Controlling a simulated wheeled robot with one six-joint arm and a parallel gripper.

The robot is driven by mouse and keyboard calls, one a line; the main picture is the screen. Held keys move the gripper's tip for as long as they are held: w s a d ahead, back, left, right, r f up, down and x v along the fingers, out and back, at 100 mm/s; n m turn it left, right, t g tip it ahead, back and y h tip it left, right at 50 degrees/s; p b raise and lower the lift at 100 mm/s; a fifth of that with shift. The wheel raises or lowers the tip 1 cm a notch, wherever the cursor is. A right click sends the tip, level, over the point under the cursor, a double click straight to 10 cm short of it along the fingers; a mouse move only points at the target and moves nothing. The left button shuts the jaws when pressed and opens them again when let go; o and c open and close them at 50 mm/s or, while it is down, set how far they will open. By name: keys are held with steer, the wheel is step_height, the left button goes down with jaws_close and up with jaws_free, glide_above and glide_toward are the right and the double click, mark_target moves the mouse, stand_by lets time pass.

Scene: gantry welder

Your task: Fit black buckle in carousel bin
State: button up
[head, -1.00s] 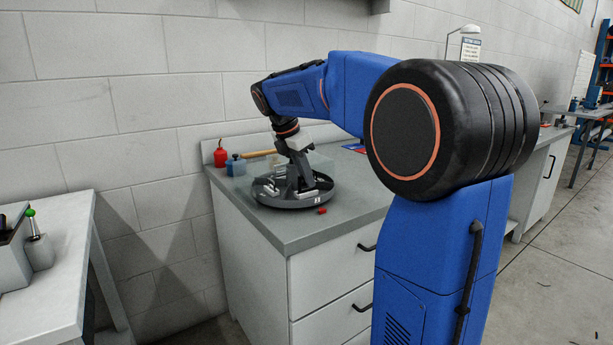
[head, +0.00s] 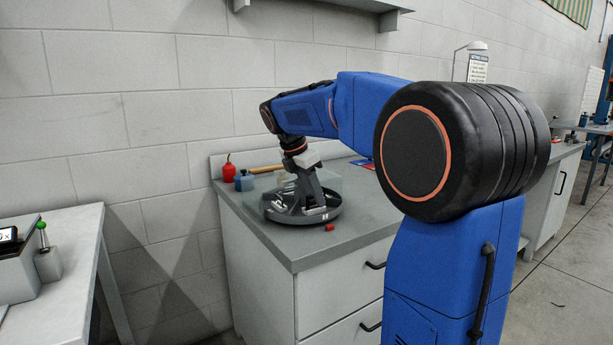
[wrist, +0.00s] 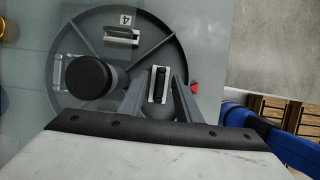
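The carousel (wrist: 68,48) is a round dark grey tray split by ribs into bins. It stands on the grey bench and also shows in the head view (head: 275,217). In the wrist view a black buckle (wrist: 159,84) sits upright in the picture on a small pale piece inside one bin. My gripper (wrist: 160,80) reaches down into this bin, one grey finger on each side of the buckle. A gap shows on both sides, so the fingers look open. In the head view my gripper (head: 315,195) is low over the tray, and the buckle cannot be made out there.
A black round knob (wrist: 92,76) rises beside the left finger. The bin labelled 4 holds a metal piece (wrist: 122,35). A small red part (head: 330,227) lies on the bench by the rim. A red bottle (head: 229,168) and blue container (head: 244,181) stand behind.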

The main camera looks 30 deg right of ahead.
steer(key=v, duration=1.7)
steer(key=s+a+f+m+t+y, duration=0.1)
steer(key=s+a+f+m, duration=0.2)
steer(key=s+f+m, duration=0.3)
steer(key=s+a+f+m+t+y, duration=0.2)
steer(key=s+f+m, duration=0.4)
steer(key=s+f, duration=0.8)
steer(key=s+a+f+m+t+y, duration=0.1)
steer(key=s+a+f+m, duration=0.3)
steer(key=s+f, duration=0.6)
step_height(320, 180, down, 3)
steer(key=shift+s+r+m+t, duration=0.15)
steer(key=shift+m+t, duration=0.25)
steer(key=shift+m, duration=0.7)
steer(key=shift+a, duration=0.1)
